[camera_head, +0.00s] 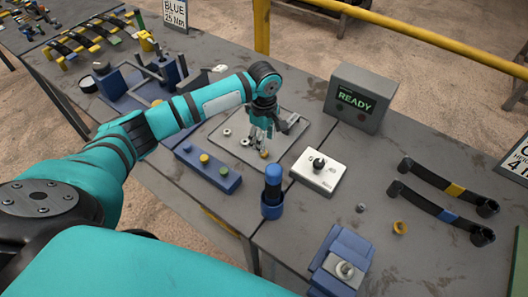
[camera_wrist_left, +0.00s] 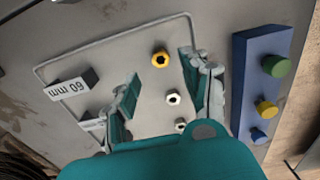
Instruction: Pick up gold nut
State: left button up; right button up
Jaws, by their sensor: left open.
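The gold nut (camera_head: 264,154) lies on a grey tray (camera_head: 235,124), just below my left gripper (camera_head: 262,142). In the left wrist view the gold nut (camera_wrist_left: 160,58) lies flat with its dark hole showing, beyond two silver nuts (camera_wrist_left: 174,97) in a row. My left gripper (camera_wrist_left: 162,78) is open and empty above the tray, its fingers on either side of the row. The gold nut appears between the fingertips, nearer their far ends; how high they are above it is hard to tell. My right gripper is not in view.
A blue block with coloured knobs (camera_head: 208,167) stands beside the tray. A block marked 60 mm (camera_wrist_left: 75,86) stands on the tray's other side. A white box with a black knob (camera_head: 317,171), a blue-handled tool (camera_head: 272,188) and a READY display box (camera_head: 361,98) are close by.

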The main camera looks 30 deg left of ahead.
pick_arm(q)
jog(key=shift+s+f+p, duration=0.1)
jog(key=shift+f+p, duration=0.6)
jog(key=shift+f, duration=2.05)
jog(key=c, duration=1)
